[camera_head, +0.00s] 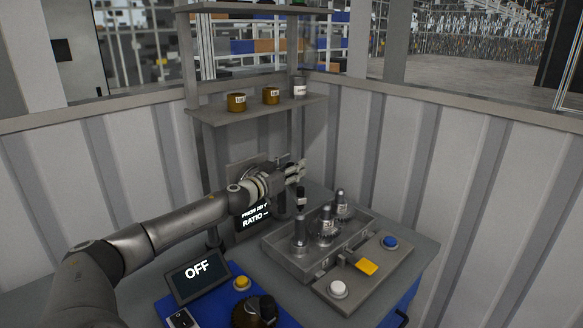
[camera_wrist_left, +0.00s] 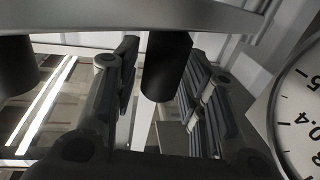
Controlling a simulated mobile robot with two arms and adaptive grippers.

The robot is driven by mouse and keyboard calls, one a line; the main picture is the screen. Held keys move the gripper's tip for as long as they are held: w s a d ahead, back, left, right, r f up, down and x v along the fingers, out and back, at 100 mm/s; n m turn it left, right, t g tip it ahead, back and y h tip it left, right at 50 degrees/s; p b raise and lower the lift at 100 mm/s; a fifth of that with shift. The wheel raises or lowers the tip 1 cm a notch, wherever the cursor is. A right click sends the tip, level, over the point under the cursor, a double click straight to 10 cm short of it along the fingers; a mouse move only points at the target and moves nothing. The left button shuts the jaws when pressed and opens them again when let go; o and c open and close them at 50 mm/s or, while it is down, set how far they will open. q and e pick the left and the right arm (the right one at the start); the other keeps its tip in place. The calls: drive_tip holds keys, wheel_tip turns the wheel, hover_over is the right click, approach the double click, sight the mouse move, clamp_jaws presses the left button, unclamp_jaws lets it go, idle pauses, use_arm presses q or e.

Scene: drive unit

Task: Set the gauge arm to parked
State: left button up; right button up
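My left gripper (camera_head: 298,170) is in front of the grey panel at the back of the bench. In the left wrist view its two fingers (camera_wrist_left: 160,95) are apart. A black cylindrical knob (camera_wrist_left: 167,65) shows in line with the gap between them; I cannot tell whether they touch it. A grey bar (camera_wrist_left: 150,15) crosses the top of that view, and another dark cylinder (camera_wrist_left: 15,65) is at its left edge. Part of a white gauge dial (camera_wrist_left: 302,115) shows at right. In the head view the gripper and wrist hide most of the gauge and its arm. My right gripper is out of view.
A display reading "RATIO --" (camera_head: 252,217) is below the wrist. A grey tray (camera_head: 289,262) holds several metal parts. Near it are a yellow paddle (camera_head: 367,267), a blue button (camera_head: 390,242) and a white button (camera_head: 338,289). An "OFF" screen (camera_head: 197,271) stands in front. A shelf (camera_head: 262,110) carries jars above.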

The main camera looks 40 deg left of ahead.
use_arm(q)
clamp_jaws()
drive_tip(key=shift+w+d+r, duration=0.1)
drive_tip(key=shift+w, duration=0.05)
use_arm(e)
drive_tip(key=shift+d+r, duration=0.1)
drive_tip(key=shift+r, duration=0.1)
